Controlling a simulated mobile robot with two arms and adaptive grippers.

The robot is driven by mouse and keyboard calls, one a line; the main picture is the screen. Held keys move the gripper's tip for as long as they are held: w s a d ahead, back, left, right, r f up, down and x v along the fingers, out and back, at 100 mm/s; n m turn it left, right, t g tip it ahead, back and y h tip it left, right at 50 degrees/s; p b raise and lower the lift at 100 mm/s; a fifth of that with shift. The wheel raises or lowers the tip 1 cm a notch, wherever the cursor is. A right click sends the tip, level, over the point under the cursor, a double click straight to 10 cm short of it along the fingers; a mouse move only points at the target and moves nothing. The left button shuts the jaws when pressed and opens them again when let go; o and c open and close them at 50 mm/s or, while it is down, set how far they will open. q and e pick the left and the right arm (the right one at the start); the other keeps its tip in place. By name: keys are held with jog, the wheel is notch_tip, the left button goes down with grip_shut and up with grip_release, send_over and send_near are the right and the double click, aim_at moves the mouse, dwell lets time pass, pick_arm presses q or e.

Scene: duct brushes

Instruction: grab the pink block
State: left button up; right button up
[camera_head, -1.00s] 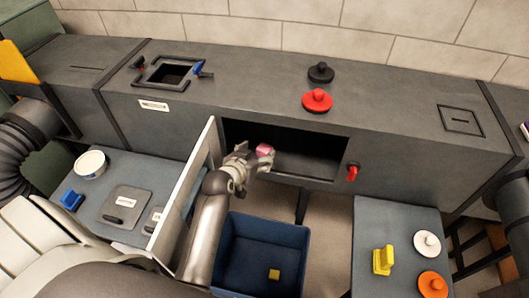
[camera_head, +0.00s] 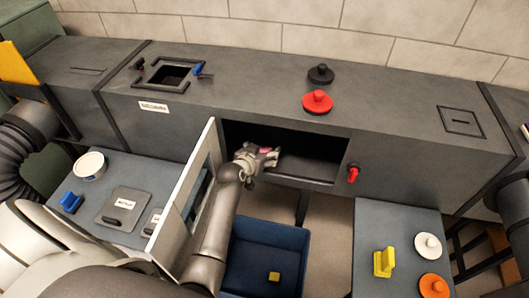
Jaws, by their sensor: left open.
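The pink block (camera_head: 265,150) is at the front left of the dark opening in the grey duct cabinet (camera_head: 415,165). Only a small pink part of it shows; the fingers hide the rest. My left gripper (camera_head: 267,157) is open, with its fingers at the block in the mouth of the opening. Whether the fingers touch the block cannot be made out. My right gripper is not in view.
An open white door (camera_head: 185,195) stands close left of my left arm. A blue bin (camera_head: 300,262) with a yellow block (camera_head: 274,276) is below. A red handle (camera_head: 353,174) is right of the opening. Side tables hold several parts.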

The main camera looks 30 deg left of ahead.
pick_arm(q)
jog(key=c, duration=0.9)
jog(key=shift+o, duration=0.2)
jog(key=shift+r, duration=0.15)
